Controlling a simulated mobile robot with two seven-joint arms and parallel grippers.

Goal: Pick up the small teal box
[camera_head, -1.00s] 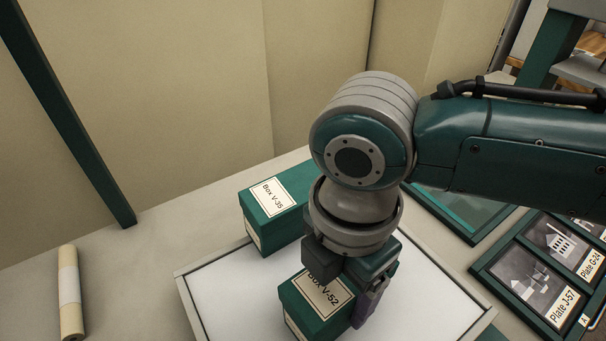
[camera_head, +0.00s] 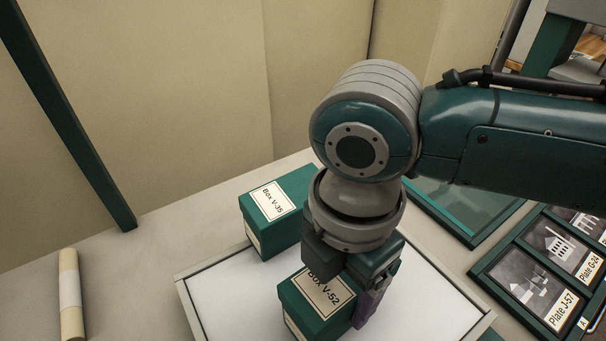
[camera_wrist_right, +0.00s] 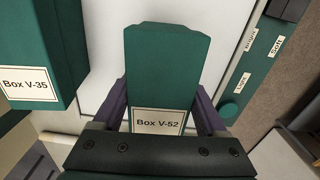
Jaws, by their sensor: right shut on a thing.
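The teal box labelled Box V-52 (camera_head: 322,298) is at the white-topped panel in the head view, partly covered by my right gripper (camera_head: 345,285). In the right wrist view, Box V-52 (camera_wrist_right: 165,75) sits between the two purple fingers of my right gripper (camera_wrist_right: 162,108), which is shut on its sides. I cannot tell whether its underside touches the panel. A second teal box, labelled Box V-35 (camera_head: 275,212), stands behind and to the left. It also shows at the left of the wrist view (camera_wrist_right: 45,45). My left gripper is out of view.
The white-topped panel (camera_head: 225,300) has bare room left of Box V-52. A cream roll (camera_head: 69,295) lies at far left. A framed tray of labelled plates (camera_head: 535,285) and a glass-topped teal frame (camera_head: 460,205) are on the right. Beige walls stand behind.

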